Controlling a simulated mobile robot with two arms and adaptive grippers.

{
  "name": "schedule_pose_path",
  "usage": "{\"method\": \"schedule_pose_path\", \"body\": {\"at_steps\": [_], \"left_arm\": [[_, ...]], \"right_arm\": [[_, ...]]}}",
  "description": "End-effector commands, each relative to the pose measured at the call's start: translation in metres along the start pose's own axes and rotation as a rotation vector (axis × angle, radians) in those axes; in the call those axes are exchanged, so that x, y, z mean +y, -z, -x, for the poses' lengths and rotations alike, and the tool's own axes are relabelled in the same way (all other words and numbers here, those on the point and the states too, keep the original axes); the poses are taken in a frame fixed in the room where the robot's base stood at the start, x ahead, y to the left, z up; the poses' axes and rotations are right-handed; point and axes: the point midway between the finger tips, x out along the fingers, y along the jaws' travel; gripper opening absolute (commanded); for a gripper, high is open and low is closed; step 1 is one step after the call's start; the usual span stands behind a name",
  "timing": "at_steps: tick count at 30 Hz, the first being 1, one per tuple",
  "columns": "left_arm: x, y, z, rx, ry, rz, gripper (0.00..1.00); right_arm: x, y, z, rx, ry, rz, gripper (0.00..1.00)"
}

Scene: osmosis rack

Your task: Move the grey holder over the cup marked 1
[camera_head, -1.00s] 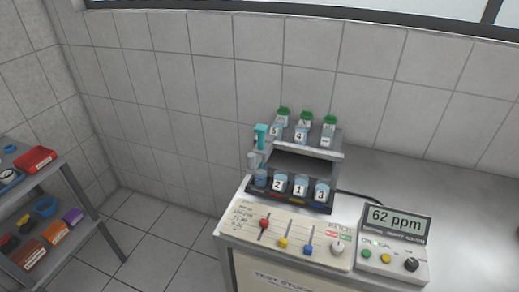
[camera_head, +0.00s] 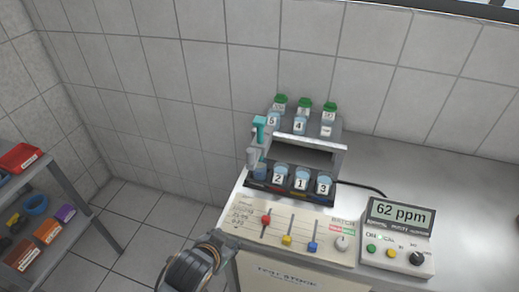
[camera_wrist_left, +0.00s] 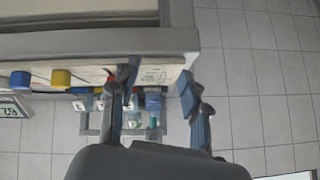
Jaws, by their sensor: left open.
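The grey holder (camera_head: 252,158) is at the left side of the rack, above the leftmost cup, with a teal-topped part (camera_head: 259,130) rising beside it. The cup marked 1 (camera_head: 301,183) stands in the rack's lower row, between the cups marked 2 (camera_head: 280,176) and 3 (camera_head: 323,187). My left gripper (camera_wrist_left: 157,82) is open in the left wrist view, its fingers apart with nothing held between them. The rack and cups show upside down beyond it, partly hidden by a finger. In the head view, only a dark part of my left arm shows at the bottom. My right gripper is out of view.
The rack (camera_head: 338,150) holds green-capped bottles (camera_head: 304,106) on top. In front is a panel (camera_head: 290,232) with red, yellow and blue sliders. A meter reading 62 ppm (camera_head: 398,217) stands at right. A shelf (camera_head: 75,185) with bins stands far left.

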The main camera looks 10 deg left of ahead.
Motion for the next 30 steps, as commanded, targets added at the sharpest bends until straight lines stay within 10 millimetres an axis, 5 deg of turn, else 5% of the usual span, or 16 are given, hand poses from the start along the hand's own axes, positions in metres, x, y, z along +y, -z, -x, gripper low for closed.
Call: {"method": "schedule_pose_path", "body": {"at_steps": [7,13,17,21,26,30], "left_arm": [[-0.016,0.123,0.022,0.356,0.105,-0.123,0.46],[-0.006,0.228,0.043,0.706,0.191,-0.301,0.46],[0.019,0.306,0.081,1.013,0.254,-0.494,0.46],[0.074,0.374,0.138,1.407,0.311,-0.819,0.46],[0.151,0.39,0.182,1.793,0.305,-1.302,0.46],[0.193,0.365,0.175,1.999,0.207,-1.817,0.46]], "right_arm": [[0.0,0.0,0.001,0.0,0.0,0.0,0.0],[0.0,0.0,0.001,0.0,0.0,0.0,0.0],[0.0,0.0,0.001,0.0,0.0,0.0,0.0],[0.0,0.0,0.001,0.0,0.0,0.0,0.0],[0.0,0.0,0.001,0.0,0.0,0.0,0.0],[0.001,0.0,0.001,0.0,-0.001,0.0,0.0]]}}
